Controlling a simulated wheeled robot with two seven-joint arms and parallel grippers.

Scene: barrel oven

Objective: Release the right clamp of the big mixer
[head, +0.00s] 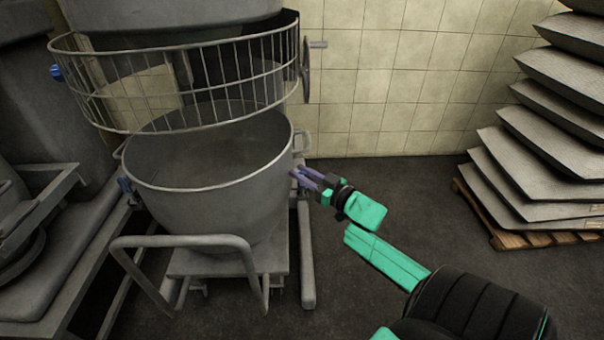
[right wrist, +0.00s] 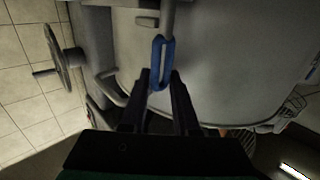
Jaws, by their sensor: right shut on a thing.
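The big mixer's grey bowl (head: 215,170) stands on a low frame under a wire guard (head: 180,80). The right clamp's blue loop handle (right wrist: 162,62) shows in the right wrist view, beside the bowl wall (right wrist: 220,60). My right gripper (head: 298,174) is at the bowl's right side. In the right wrist view its two dark fingers (right wrist: 163,80) are on either side of the loop's lower end, shut on it. In the head view the gripper hides the right clamp. The left clamp's blue handle (head: 125,188) shows at the bowl's left. My left gripper is out of view.
A tubular push handle (head: 185,242) stands in front of the bowl. A handwheel (head: 306,70) sits at the guard's right side. A stack of sacks (head: 545,150) lies on a wooden pallet (head: 515,225) at the right. The floor between is clear.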

